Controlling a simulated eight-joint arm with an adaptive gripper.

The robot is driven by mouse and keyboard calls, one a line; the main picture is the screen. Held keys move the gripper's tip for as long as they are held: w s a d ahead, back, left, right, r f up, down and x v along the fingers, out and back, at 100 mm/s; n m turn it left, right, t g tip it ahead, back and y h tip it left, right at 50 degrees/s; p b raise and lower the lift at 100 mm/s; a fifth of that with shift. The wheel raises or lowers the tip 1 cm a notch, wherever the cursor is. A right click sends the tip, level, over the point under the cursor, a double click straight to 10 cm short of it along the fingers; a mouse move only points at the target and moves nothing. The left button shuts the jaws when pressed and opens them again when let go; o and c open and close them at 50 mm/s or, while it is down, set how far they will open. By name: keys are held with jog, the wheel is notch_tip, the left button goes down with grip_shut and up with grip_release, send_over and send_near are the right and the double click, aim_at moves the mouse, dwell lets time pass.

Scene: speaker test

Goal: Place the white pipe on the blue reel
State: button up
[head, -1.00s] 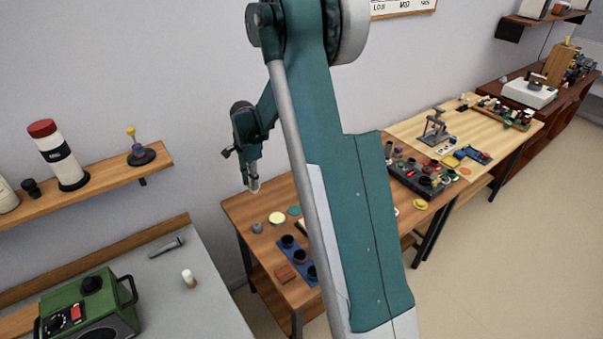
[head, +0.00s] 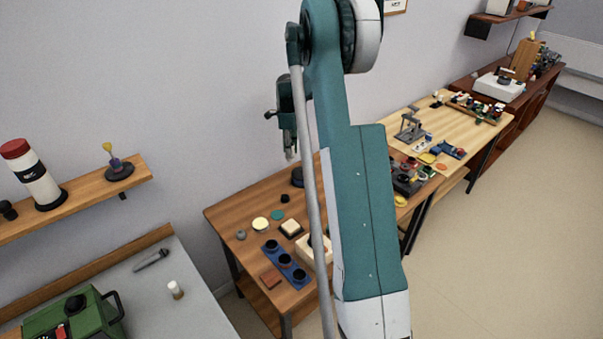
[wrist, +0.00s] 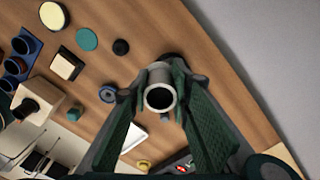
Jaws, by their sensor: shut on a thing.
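The white pipe (wrist: 160,74) is a short pale hollow tube, seen nearly end-on in the wrist view. My gripper (wrist: 160,90) is shut on it, one green finger on each side. In the head view my gripper (head: 291,153) hangs pointing down above the back of the brown table; I cannot make out the pipe clearly there. What looks like the blue reel (wrist: 107,93), a small blue round piece with a dark centre, lies on the table just left of the pipe in the wrist view. It is apart from the pipe. I cannot make it out in the head view.
A dark round object (wrist: 176,58) is partly hidden behind the pipe. A small black piece (wrist: 121,47), a teal disc (wrist: 87,39) and a cream disc (wrist: 52,15) lie farther left. A blue holder with black cups (head: 285,261) stands near the table's front. Bare wood shows between them.

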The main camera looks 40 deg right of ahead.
jog(key=m, duration=0.2)
send_over(301, 173)
jog(key=shift+w+d+r, duration=0.1)
jog(key=shift+w+r, duration=0.05)
jog(key=shift+r, duration=0.3)
jog(key=shift+f, duration=3.1)
jog(key=shift+f, duration=0.1)
jog(key=shift+f, duration=1.8)
jog(key=shift+f, duration=0.15)
jog(key=o, duration=0.9)
jog(key=shift+r, duration=0.2)
